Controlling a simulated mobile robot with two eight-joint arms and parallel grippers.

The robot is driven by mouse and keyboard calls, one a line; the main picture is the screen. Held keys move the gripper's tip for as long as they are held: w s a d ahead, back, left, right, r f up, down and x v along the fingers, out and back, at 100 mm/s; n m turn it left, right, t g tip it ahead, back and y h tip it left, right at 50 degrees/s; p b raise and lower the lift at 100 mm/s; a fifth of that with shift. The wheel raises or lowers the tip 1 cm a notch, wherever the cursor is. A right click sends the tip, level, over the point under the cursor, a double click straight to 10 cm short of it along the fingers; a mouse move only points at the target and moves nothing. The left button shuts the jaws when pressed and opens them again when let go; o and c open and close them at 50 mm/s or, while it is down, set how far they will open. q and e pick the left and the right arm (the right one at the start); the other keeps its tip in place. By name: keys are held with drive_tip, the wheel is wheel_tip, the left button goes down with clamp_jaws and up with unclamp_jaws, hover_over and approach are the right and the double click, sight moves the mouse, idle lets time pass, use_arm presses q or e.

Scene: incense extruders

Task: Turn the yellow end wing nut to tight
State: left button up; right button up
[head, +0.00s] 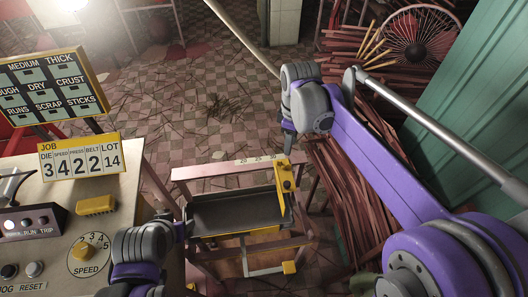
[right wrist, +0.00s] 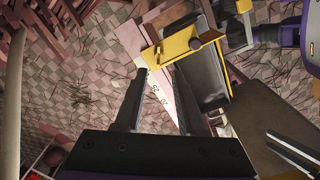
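The yellow end stop (head: 285,178) sits at the right end of the pink scale rail (head: 215,168), above the dark belt trough (head: 232,213). A small yellow wing nut (head: 287,186) appears on its face; its exact turn is too small to tell.
A control desk (head: 60,215) with a speed dial (head: 85,252), yellow block (head: 95,205) and job sign (head: 80,158) stands at left. Reddish stick bundles (head: 355,190) lie right of the trough. A red fan (head: 418,38) stands at the back. The checkered floor behind is mostly open.

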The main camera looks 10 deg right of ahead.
sight(284, 165)
drive_tip(key=shift+n, duration=0.4)
drive_tip(key=f, duration=0.7)
drive_tip(key=w+f, duration=0.1)
drive_tip(key=f, duration=0.2)
drive_tip(key=shift+a+f, duration=0.35)
drive_tip(key=shift+f, duration=0.05)
clamp_jaws()
